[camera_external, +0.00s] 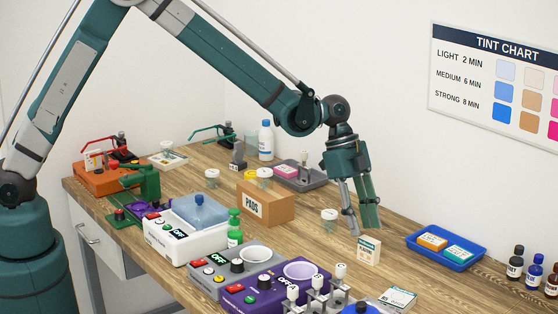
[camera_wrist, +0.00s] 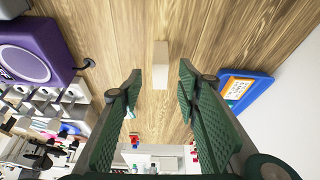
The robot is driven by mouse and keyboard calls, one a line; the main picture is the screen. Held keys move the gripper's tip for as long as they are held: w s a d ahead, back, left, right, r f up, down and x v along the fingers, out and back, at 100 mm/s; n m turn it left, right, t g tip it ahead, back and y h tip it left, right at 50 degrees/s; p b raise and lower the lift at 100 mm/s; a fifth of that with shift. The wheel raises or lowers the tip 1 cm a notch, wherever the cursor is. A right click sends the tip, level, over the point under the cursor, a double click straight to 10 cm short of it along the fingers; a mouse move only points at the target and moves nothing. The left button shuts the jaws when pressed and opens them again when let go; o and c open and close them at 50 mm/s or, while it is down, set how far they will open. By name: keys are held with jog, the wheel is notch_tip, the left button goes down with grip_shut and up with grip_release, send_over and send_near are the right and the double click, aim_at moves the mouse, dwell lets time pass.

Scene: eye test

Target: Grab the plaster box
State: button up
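A small cream box with printing on its front (camera_external: 368,250) stands upright on the wooden table; it looks like the plaster box, but its label is too small to read. My gripper (camera_external: 365,228) points down with its fingertips close to the box's top in the external view. In the wrist view, a plain pale box (camera_wrist: 160,66), seemingly the same one, lies beyond the gap between my fingertips (camera_wrist: 159,82). The green-padded fingers are apart, with nothing between them. I cannot tell the exact height of the fingertips over the table.
A blue tray (camera_external: 410,239) with an orange and a teal-white packet is to the right. A purple warmer (camera_external: 262,298) and a white-knobbed rack (camera_external: 316,300) are at the front. A cardboard PADS box (camera_external: 280,210) and a small jar (camera_external: 329,223) are to the left. Another box (camera_external: 398,298) lies at the front.

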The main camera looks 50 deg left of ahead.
aim_at(367, 238)
jog(key=shift+x, duration=1.25)
jog(key=shift+x, duration=2.6)
jog(key=shift+c, duration=0.5)
jog(key=c, duration=0.8)
